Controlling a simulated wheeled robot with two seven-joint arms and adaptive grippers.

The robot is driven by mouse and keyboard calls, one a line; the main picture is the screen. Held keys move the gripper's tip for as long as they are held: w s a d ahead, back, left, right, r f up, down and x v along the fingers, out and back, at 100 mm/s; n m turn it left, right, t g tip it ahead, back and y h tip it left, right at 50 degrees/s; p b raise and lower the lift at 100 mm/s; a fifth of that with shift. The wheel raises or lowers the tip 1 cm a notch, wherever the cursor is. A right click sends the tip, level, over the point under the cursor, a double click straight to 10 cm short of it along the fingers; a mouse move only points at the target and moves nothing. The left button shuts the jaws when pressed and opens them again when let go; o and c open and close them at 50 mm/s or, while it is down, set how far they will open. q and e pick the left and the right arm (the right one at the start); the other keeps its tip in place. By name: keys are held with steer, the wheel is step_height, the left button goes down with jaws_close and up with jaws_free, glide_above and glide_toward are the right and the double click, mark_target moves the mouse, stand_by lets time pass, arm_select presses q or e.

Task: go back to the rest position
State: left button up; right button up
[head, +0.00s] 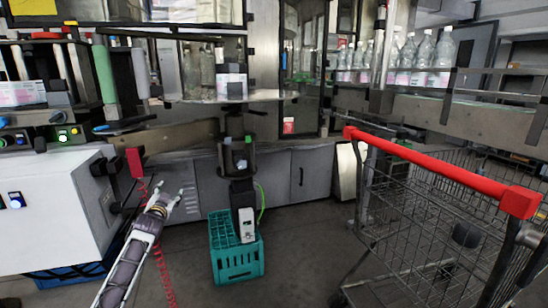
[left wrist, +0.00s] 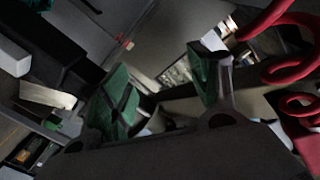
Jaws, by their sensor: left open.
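My left gripper (head: 170,196) comes in from the lower left in the head view, in front of the grey machine cabinets. Its fingers are apart and nothing shows between them. In the left wrist view, its two green-padded fingers (left wrist: 160,95) are also spread, with no object held. A red coiled hose hangs close beside the left gripper. My right gripper does not show in either view.
A shopping cart with a red handle (head: 440,166) stands at the right. A teal crate (head: 238,262) sits on the floor below the labelling machine. A white cabinet (head: 55,205) is at the left. Bottles (head: 420,58) line a conveyor at the back right. Dark floor is clear between crate and cart.

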arm_select(q)
steer(key=s+d+f+n+g+h, duration=0.25)
steer(key=f+g, duration=0.35)
steer(key=f, duration=0.5)
steer(key=s+d+f+g+h, duration=0.1)
steer(key=s+d+f, duration=0.5)
steer(key=s+f, duration=0.2)
steer(key=s+d+f+h, duration=0.1)
steer(key=s+d+f, duration=0.5)
steer(key=s+f, duration=0.25)
steer(key=s+d+f+g+h, duration=0.1)
steer(key=s+d, duration=0.3)
steer(key=s, duration=0.7)
steer(key=s+d+f+g, duration=0.1)
steer(key=s+d+f, duration=0.3)
steer(key=s, duration=0.7)
steer(key=s+d+f+g+h, duration=0.1)
steer(key=s+d+f+g, duration=0.1)
steer(key=s+d, duration=0.4)
steer(key=s, duration=0.4)
steer(key=shift+s+d+f+h, duration=0.2)
steer(key=shift+s+f+h, duration=0.15)
steer(key=shift+s, duration=0.05)
steer(key=shift+r, duration=0.1)
